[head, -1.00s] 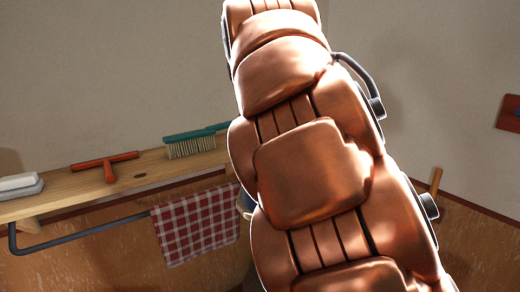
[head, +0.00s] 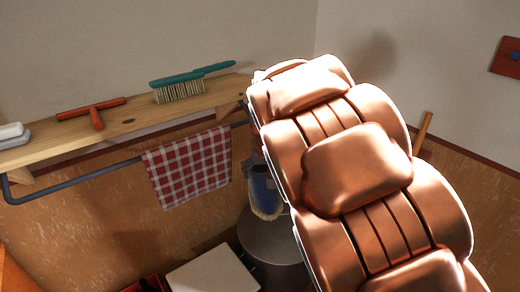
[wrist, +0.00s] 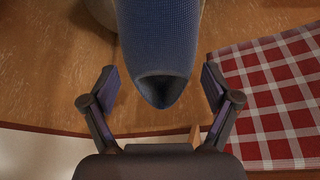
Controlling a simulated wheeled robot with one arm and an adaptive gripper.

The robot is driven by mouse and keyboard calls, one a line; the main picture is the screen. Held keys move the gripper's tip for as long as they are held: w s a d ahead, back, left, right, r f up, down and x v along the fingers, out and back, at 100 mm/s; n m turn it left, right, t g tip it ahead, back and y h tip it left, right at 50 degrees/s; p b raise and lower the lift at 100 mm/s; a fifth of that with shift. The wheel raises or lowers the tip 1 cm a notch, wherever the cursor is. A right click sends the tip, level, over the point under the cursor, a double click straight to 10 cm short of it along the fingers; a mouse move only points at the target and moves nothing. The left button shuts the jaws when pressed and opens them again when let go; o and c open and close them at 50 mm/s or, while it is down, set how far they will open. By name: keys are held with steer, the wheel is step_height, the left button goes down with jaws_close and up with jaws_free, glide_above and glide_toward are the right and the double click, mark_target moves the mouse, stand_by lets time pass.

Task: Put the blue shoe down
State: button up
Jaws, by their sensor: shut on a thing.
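The blue shoe (head: 264,196) hangs beside the far end of my arm in the head view, above a grey round-topped object (head: 268,238). A pale part shows along its lower edge. Whether it touches the round top I cannot tell. In the wrist view the shoe (wrist: 157,42) fills the space between the fingers, with a dark opening toward me. My gripper (wrist: 160,78) is shut on it. In the head view my gripper is mostly hidden behind my arm.
A wooden shelf (head: 130,122) holds a red squeegee (head: 95,112) and a green brush (head: 182,84). A checked cloth (head: 190,168) hangs on a rail beneath; it shows close on the right in the wrist view (wrist: 275,95). A white-topped box (head: 212,272) stands left of the round object.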

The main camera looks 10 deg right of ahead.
steer(key=shift+n, duration=0.5)
steer(key=x, duration=0.3)
steer(key=s+x, duration=0.1)
steer(key=x, duration=0.1)
steer(key=d+x, duration=0.1)
steer(key=x, duration=0.2)
steer(key=shift+s+d+f, duration=0.1)
steer(key=shift+f, duration=0.5)
steer(key=shift+r, duration=0.1)
